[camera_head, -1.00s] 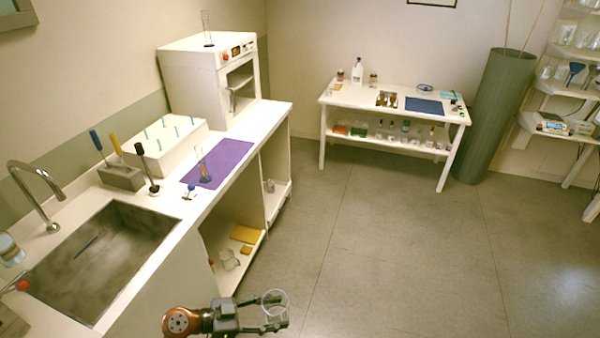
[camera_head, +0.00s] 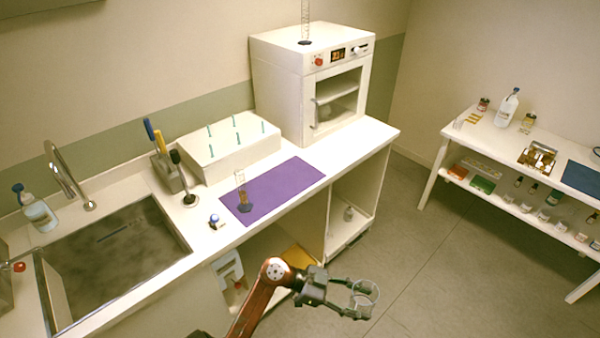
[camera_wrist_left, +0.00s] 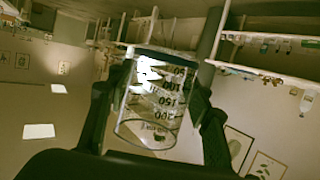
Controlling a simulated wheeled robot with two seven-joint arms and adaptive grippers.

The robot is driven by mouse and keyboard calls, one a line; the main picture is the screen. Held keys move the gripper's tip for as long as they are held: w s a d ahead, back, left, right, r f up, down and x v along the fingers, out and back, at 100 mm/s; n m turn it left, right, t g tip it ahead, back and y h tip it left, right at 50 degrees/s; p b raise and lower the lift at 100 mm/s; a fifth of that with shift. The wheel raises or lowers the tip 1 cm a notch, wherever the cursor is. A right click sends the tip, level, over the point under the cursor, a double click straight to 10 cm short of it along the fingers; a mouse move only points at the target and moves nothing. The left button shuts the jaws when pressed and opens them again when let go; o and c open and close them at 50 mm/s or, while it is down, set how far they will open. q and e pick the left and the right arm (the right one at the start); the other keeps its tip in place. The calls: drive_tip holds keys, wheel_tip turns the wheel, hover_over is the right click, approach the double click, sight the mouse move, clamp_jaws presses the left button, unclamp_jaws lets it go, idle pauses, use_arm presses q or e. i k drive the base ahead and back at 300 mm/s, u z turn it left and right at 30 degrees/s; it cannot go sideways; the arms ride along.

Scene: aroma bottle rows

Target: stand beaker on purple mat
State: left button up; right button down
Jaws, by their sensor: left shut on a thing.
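The beaker (camera_head: 364,294) is clear glass and held in my left gripper (camera_head: 352,300), in front of the counter and over the floor. In the left wrist view the beaker (camera_wrist_left: 152,100), with dark graduation marks, sits between the two fingers, which close on its sides. The purple mat (camera_head: 285,188) lies flat on the white counter, up and left of the gripper. A graduated cylinder (camera_head: 241,188) with a dark base and amber liquid stands on the mat's left part. My right gripper is not in view.
A white rack (camera_head: 225,150) with teal sticks and a white oven (camera_head: 312,85) stand behind the mat. A small blue-topped item (camera_head: 214,221) lies left of it. The sink (camera_head: 115,255) is further left. The mat's middle and right are clear.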

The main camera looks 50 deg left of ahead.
sight(286, 179)
drive_tip(key=i, duration=2.05)
drive_tip(key=u, duration=2.35)
